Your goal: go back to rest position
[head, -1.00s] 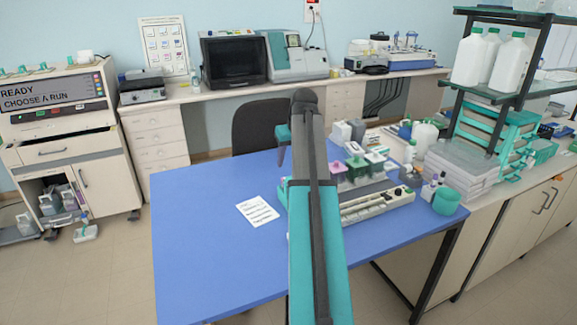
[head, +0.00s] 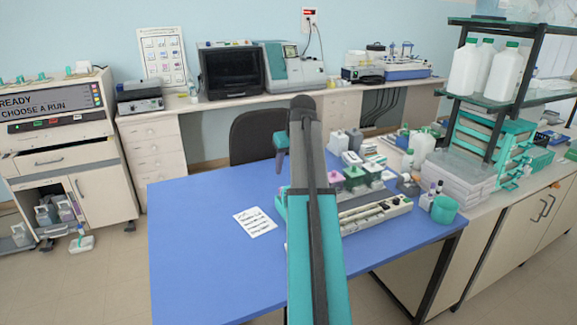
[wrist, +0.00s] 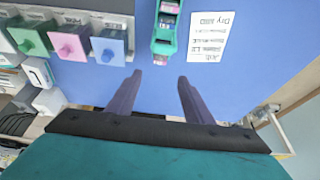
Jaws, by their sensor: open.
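My gripper (wrist: 158,92) shows in the wrist view with its two dark fingers apart and nothing between them. It hangs over the blue table (wrist: 240,75), clear of the things on it. In the wrist view a teal holder (wrist: 163,45) with small labelled pieces lies ahead of the fingers. Staining jars with green (wrist: 32,38), pink (wrist: 70,45) and blue (wrist: 109,48) tops stand to the left of the fingers.
A white note (head: 255,222) lies on the table's left part, which is otherwise clear. A long cream-and-grey device (head: 375,213) and a teal cup (head: 444,209) stand on the right. A dark chair (head: 255,137) is behind the table. A shelf with white jugs (head: 490,70) rises at right.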

